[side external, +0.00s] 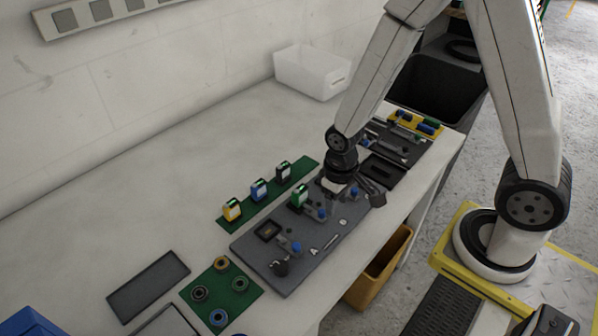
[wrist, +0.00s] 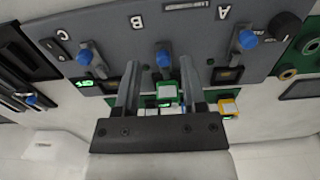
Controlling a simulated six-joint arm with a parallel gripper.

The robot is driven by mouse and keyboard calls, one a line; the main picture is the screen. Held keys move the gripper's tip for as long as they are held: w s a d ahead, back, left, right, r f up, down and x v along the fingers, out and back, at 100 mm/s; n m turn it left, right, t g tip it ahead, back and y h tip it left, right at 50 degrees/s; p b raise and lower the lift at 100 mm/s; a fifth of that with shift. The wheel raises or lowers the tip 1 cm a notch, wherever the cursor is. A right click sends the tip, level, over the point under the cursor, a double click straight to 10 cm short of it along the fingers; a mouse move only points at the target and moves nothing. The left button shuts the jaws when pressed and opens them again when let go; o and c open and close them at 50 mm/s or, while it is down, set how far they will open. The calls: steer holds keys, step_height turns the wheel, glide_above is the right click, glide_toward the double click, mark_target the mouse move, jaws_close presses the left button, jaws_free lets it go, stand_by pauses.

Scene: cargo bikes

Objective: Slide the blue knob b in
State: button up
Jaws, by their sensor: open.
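The grey panel (side external: 262,260) on the bench carries lettered stations with blue knobs. In the wrist view, blue knob b (wrist: 163,58) is the middle knob, below the letter B (wrist: 136,22). A blue knob, apparently the same one, shows in the side view (side external: 322,214). My gripper (wrist: 160,66) is open, with its fingers on either side of the knob in the picture; I cannot tell whether they touch it. A green module (wrist: 167,90) shows between the fingers. In the side view, my gripper (side external: 352,188) is low over the panel and partly hidden.
Knob a (wrist: 247,40) and knob c (wrist: 85,57) flank knob b. Yellow (side external: 231,209), blue (side external: 258,190) and dark (side external: 284,171) modules stand on a green strip behind the panel. A white bin (side external: 312,72) stands farther back. The bench at left is mostly clear.

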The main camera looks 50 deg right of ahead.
steer(key=shift+s+r, duration=0.3)
steer(key=shift+s, duration=0.3)
steer(key=shift+s+r, duration=0.25)
steer(key=shift+s, duration=0.3)
steer(key=shift+r, duration=0.15)
step_height(320, 180, up, 8)
steer(key=d+t, duration=0.2)
steer(key=shift+w+d+r+t, duration=0.2)
steer(key=shift+w+d+t, duration=0.05)
steer(key=shift+w+t, duration=0.05)
steer(key=shift+o, duration=0.2)
stand_by(2.0)
